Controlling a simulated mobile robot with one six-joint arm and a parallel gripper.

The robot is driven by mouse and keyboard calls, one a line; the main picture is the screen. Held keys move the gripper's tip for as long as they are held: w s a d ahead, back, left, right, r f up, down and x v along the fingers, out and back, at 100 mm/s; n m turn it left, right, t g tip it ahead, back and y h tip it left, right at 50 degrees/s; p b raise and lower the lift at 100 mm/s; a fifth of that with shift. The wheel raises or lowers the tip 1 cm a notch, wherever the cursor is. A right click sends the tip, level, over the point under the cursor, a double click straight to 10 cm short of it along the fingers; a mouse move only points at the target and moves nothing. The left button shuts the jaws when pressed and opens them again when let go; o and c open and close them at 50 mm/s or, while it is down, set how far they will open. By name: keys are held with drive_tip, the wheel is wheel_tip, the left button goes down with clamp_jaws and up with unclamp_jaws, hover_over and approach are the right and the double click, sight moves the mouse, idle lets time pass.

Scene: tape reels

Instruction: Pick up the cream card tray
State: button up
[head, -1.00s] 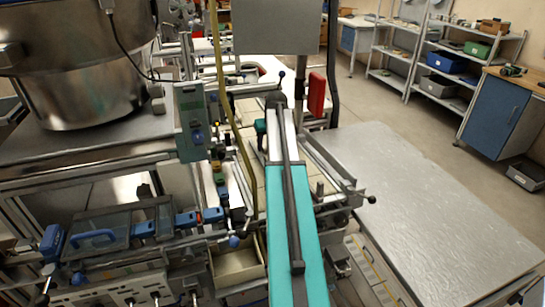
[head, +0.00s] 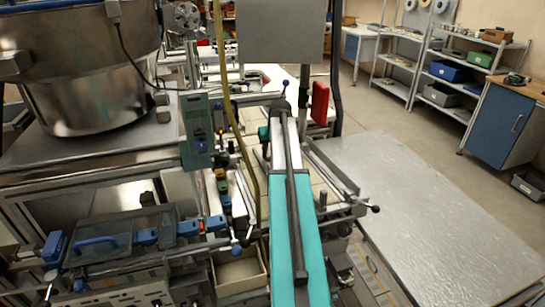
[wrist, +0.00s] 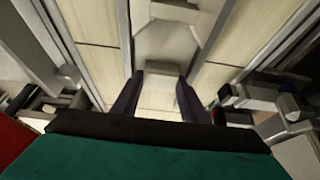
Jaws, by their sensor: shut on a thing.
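In the wrist view my gripper (wrist: 160,77) has its two dark fingers on either side of a pale piece and is shut on it. A pale, cream-grey shape with cut corners (wrist: 166,42) extends away beyond the fingertips and looks like the cream card tray. Its full outline and how the fingers meet it are hard to make out. In the head view my teal arm reaches forward, and the gripper and its load cannot be made out there.
Cream panels (wrist: 97,58) with metal rails lie around the gripper. In the head view an open cream bin (head: 238,272) stands left of my arm, beside machinery with a large steel drum (head: 85,75). A bare metal table (head: 430,215) is at right, with shelves (head: 445,70) behind.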

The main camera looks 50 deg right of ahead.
wheel_tip(320, 180, up, 10)
drive_tip(key=b, duration=0.2)
idle(0.5)
idle(0.6)
